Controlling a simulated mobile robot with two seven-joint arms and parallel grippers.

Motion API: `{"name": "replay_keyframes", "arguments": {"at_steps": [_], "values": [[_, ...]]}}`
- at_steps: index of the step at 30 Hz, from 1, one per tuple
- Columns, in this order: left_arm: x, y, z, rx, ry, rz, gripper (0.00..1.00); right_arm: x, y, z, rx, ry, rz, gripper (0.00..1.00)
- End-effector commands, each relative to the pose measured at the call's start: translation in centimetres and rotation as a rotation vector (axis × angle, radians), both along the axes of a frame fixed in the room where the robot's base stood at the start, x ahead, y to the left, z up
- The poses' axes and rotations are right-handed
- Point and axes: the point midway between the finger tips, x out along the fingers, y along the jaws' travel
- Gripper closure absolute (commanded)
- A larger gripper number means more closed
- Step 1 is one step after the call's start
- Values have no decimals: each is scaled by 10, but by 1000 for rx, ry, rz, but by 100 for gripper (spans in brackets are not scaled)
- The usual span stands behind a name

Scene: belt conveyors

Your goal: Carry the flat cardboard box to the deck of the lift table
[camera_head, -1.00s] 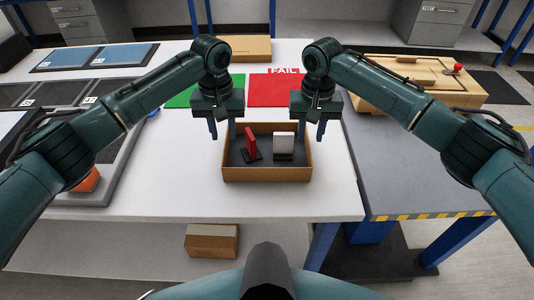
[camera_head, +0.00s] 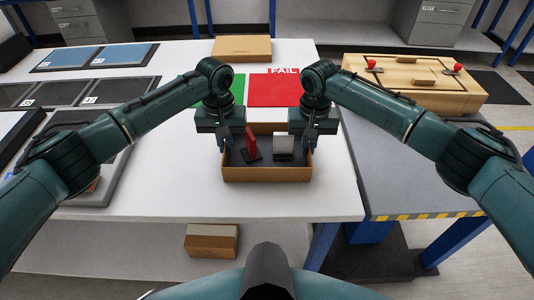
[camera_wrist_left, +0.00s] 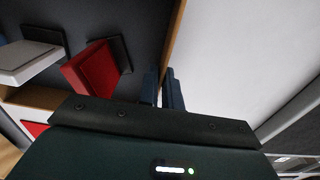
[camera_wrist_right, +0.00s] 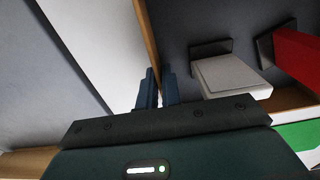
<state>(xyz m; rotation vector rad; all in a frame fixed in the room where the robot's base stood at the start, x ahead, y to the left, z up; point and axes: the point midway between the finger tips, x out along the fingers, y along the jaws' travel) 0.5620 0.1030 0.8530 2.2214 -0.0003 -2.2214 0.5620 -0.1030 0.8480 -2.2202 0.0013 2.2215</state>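The flat cardboard box (camera_head: 266,174) is an open, shallow tray on the white table, holding a red piece (camera_head: 250,141) and a white piece (camera_head: 284,144). My left gripper (camera_head: 222,145) is at its left wall and my right gripper (camera_head: 310,145) at its right wall. In the left wrist view, the left fingers (camera_wrist_left: 162,90) sit close together, one either side of the wall. In the right wrist view, the right fingers (camera_wrist_right: 158,88) do likewise. Both look shut on the walls. The grey lift table deck (camera_head: 400,190), with a yellow-black front edge, is to the right.
A wooden case with red knobs (camera_head: 415,80) occupies the deck's back. Red FAIL (camera_head: 272,92) and green (camera_head: 238,92) mats lie behind the box. A closed carton (camera_head: 242,48) stands at the back; dark trays (camera_head: 95,92) lie left. The deck's front is clear.

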Motion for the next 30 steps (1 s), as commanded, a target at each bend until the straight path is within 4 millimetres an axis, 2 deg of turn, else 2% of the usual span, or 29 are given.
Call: {"name": "replay_keyframes", "arguments": {"at_steps": [19, 23, 30], "values": [[0, 0, 3, 0, -1, 0, 100, 0, 0, 3, 0, -1, -1, 100], [0, 0, 11, 0, -1, 1, 100, 0, 0, 11, 0, -1, -1, 100], [0, 0, 36, 0, -1, 1, 100, 0, 0, 36, 0, -1, -1, 100]]}}
